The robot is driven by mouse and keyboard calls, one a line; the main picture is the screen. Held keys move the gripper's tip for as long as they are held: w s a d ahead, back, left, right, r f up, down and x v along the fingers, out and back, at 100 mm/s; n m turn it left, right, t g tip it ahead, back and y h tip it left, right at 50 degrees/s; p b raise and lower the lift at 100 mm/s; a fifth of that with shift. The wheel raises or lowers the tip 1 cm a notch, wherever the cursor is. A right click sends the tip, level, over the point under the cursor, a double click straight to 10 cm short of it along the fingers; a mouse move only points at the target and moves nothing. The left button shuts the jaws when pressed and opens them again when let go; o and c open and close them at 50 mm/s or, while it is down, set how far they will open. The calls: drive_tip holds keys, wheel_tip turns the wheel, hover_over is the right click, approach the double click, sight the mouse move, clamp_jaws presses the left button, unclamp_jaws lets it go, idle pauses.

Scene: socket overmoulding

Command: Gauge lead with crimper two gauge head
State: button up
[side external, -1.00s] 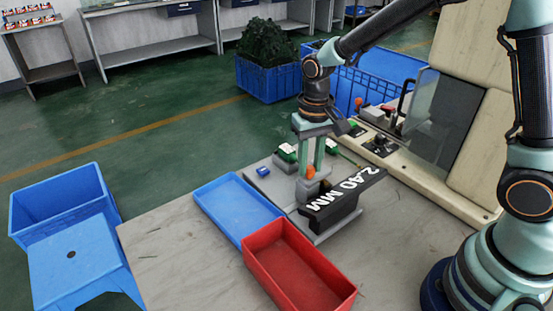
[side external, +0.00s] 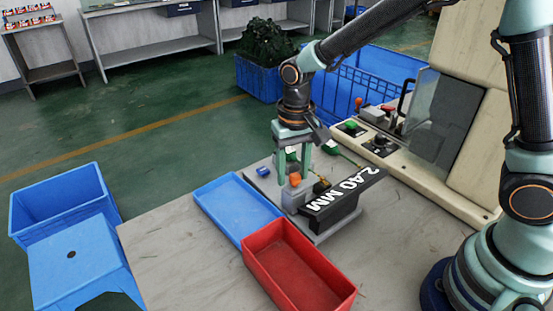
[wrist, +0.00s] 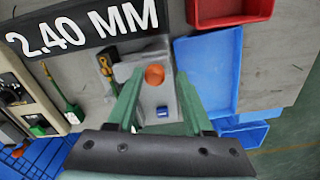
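The gauge has a black "2.40 MM" display (side external: 345,197), which also shows in the wrist view (wrist: 90,27). Beside it is a grey block (side external: 292,199) with an orange knob (side external: 295,179). My gripper (side external: 296,176) is above this block with its green fingers apart. In the wrist view my gripper (wrist: 158,85) has its fingers on either side of the orange knob (wrist: 155,75), with gaps showing. A yellow-and-black piece (wrist: 105,65) lies between block and display. A green plug with a thin cable (wrist: 73,112) lies to its left. Which piece is the lead is unclear.
A blue tray (side external: 230,203) and a red tray (side external: 258,237) stand left and in front of the gauge. The machine control panel (side external: 378,143) is behind at right. Bare tabletop (side external: 185,255) is at front left.

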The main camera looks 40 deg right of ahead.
idle(0.3)
wheel_tip(320, 180, up, 12)
idle(0.5)
drive_tip(key=shift+s+d+r, duration=0.1)
drive_tip(key=shift+d, duration=0.05)
